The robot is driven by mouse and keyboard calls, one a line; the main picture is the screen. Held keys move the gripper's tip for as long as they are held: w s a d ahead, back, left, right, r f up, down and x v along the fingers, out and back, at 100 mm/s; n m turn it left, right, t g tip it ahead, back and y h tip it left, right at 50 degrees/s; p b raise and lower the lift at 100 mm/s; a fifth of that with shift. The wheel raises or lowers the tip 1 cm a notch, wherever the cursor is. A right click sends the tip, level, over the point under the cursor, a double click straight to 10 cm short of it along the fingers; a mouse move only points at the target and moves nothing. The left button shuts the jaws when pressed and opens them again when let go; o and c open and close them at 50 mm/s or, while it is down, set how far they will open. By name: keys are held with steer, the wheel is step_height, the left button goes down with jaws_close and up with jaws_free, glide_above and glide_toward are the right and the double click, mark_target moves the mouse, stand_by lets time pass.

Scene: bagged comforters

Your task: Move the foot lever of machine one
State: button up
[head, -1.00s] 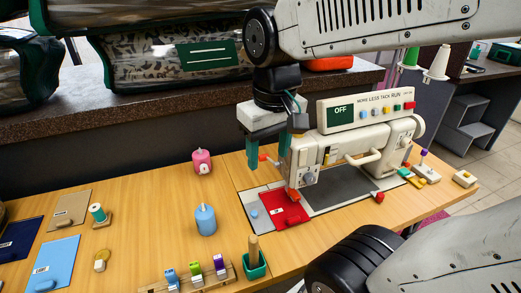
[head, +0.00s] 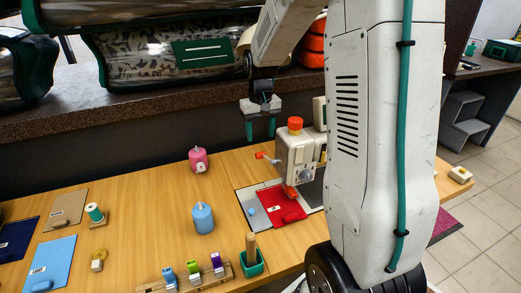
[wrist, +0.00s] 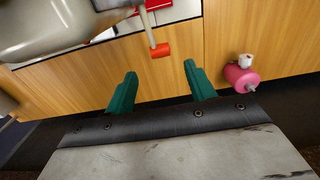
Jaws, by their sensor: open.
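The sewing machine (head: 298,158) is a cream unit at the right of the wooden table, with most of its body hidden behind my arm in the head view. A thin lever with a red tip (head: 260,155) sticks out from the left side of its head. The wrist view shows the same red-tipped lever (wrist: 161,50) pointing toward the jaws. My gripper (head: 260,128) has green fingers, open and empty, above and behind the lever. In the wrist view the open fingers (wrist: 160,70) lie on either side of the lever's line, with the tip seen beyond them, apparently not touching.
A red cloth piece (head: 281,206) lies under the machine's head. A pink bottle (head: 198,160) and a blue bottle (head: 203,218) stand to the left. A dark shelf with bagged comforters (head: 165,55) runs behind the table.

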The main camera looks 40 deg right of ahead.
step_height(320, 180, down, 7)
steer(key=shift+f, duration=0.1)
stand_by(0.3)
jaws_close()
